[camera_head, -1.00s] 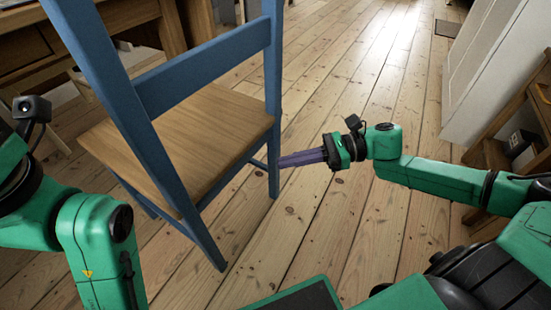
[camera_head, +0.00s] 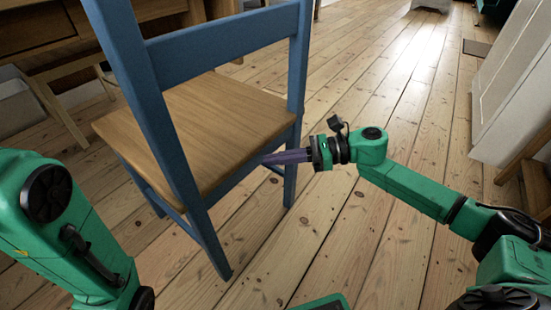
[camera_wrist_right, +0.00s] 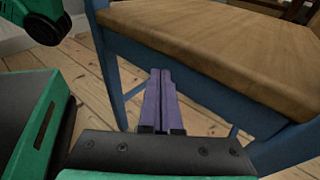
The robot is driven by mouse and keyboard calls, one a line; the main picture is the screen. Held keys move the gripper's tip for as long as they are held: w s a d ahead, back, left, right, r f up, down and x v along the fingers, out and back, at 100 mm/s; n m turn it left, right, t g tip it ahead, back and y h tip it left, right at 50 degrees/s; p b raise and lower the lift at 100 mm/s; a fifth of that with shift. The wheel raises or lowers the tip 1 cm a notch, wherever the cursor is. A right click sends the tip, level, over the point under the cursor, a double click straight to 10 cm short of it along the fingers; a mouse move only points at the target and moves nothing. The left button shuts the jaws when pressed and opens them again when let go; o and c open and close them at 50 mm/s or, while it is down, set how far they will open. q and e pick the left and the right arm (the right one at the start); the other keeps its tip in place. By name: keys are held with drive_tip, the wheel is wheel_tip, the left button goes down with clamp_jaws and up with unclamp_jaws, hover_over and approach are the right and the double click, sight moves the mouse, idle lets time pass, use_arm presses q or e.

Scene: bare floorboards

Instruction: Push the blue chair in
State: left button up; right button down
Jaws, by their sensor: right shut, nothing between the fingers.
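The blue chair (camera_head: 225,38) has a blue frame and a wooden seat (camera_head: 200,125). It stands upright on the floorboards with its back towards me, at left of centre in the head view. My right gripper (camera_head: 265,159) is shut and empty, with its purple fingers across the chair's right rear leg just below seat height. In the right wrist view the shut fingers (camera_wrist_right: 160,75) point at the chair's blue frame under the seat edge (camera_wrist_right: 225,50). I cannot tell whether they touch it. My left arm shows at lower left, but its gripper is out of view.
A wooden desk (camera_head: 50,25) stands beyond the chair at upper left, with a grey bin (camera_head: 18,105) near it. A white cabinet (camera_head: 505,75) stands at right. The floor (camera_head: 385,75) between chair and cabinet is clear.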

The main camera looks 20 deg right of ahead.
drive_tip(key=shift+w+a+f, duration=0.1)
drive_tip(key=shift+w+a, duration=0.1)
drive_tip(key=shift+w+a, duration=0.55)
drive_tip(key=shift+w, duration=0.2)
drive_tip(key=shift+w+a+b, duration=0.55)
drive_tip(key=shift+w+a, duration=0.65)
drive_tip(key=shift+w, duration=0.2)
drive_tip(key=shift+w+a+b, duration=0.65)
drive_tip(key=shift+w+a, duration=0.65)
drive_tip(key=shift+w, duration=0.25)
drive_tip(key=shift+w+a+b, duration=0.55)
drive_tip(key=shift+w+a, duration=0.3)
drive_tip(key=shift+w, duration=0.15)
drive_tip(key=shift+w+a+b, duration=0.55)
drive_tip(key=shift+w+a, duration=0.25)
drive_tip(key=shift+w, duration=0.2)
drive_tip(key=shift+s+d, duration=0.95)
drive_tip(key=shift+s, duration=0.25)
